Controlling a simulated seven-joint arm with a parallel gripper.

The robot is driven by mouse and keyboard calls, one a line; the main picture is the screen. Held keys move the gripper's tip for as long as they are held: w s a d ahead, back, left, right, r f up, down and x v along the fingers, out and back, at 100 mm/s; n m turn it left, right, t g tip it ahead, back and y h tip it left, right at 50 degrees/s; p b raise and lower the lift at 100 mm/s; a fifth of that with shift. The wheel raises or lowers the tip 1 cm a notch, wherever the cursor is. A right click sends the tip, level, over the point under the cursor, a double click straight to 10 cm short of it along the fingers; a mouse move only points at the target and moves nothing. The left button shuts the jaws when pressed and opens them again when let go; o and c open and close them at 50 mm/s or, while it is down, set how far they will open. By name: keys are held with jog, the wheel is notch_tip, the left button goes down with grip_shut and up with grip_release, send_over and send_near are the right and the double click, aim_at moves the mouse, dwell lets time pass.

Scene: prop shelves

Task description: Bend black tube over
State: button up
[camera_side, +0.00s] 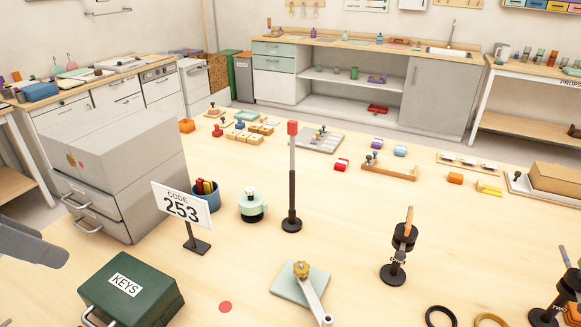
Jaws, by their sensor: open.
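An upright post stands on a round black base near the middle of the table in the side view. A grey rounded part of my arm enters at the left edge, far from the post. My gripper's fingertips cannot be made out in this view.
A code 253 sign (182,206), blue cup (206,198) and mint pot (252,206) stand left of the post. A black stand (393,270) is to its right, and a pale green plate with a crank (300,284) is in front. Grey drawers (118,180) and a green keys box (131,290) fill the left.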

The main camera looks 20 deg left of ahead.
notch_tip(320, 180, up, 4)
jog(key=shift+w+r, duration=0.1)
jog(key=shift+c, duration=0.9)
jog(key=w+a+m+y, duration=0.6)
jog(key=w+a+m, duration=0.3)
jog(key=w, duration=0.4)
jog(key=w+d+m+t+y, duration=0.35)
jog(key=w+m, duration=0.55)
jog(key=w, duration=0.3)
jog(key=w+d+m+t+h, duration=0.35)
jog(key=w+d+m, duration=0.35)
jog(key=d, duration=0.4)
jog(key=w+d+m+t+h, duration=0.3)
jog(key=w+d+m+t, duration=0.15)
jog(key=d+m, duration=0.65)
jog(key=n, duration=0.2)
send_near(291, 177)
jog(key=w, duration=0.4)
jog(key=shift+t, duration=0.25)
jog(key=w, duration=0.2)
jog(key=w+a, duration=0.1)
jog(key=w, duration=0.3)
jog(key=shift+a+f, duration=0.3)
jog(key=shift+w, duration=0.3)
grip_shut()
